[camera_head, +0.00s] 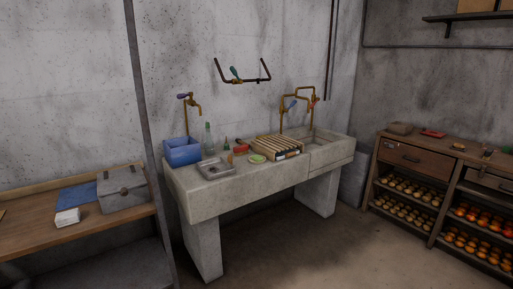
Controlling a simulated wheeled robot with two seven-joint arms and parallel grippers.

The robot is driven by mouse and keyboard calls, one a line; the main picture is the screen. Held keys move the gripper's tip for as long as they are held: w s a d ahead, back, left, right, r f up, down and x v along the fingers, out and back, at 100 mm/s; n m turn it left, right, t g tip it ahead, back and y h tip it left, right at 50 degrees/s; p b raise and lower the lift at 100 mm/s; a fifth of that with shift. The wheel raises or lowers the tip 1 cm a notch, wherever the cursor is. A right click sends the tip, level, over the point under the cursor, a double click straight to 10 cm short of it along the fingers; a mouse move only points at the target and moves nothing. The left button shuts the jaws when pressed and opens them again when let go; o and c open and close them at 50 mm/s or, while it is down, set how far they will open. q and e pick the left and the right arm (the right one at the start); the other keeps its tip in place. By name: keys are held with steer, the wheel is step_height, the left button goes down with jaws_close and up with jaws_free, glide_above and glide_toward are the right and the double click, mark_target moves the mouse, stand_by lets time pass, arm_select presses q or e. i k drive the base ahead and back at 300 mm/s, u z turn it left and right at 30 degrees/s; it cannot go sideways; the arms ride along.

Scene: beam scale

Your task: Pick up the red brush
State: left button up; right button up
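A small red object (241,148) that looks like the red brush lies on the concrete sink counter (222,197), between the blue bin and the slatted rack. It is too small to make out its bristles or handle. Another flat red item (433,133) lies on top of the wooden cabinet at the right; I cannot tell what it is. Neither of my grippers shows in the head view.
Near the red object are a blue bin (182,152), a metal tray (215,169), a green bottle (208,138), a green-rimmed dish (257,158) and a slatted wooden rack (278,146). A wooden table (95,226) stands left, a cabinet (412,160) right. The floor (310,250) in front is clear.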

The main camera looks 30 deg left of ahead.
mark_target(240, 150)
steer(key=i, duration=1.8)
steer(key=u, duration=0.75)
steer(key=i, duration=0.9)
steer(key=u, duration=1.55)
steer(key=i, duration=0.65)
steer(key=u, duration=0.6)
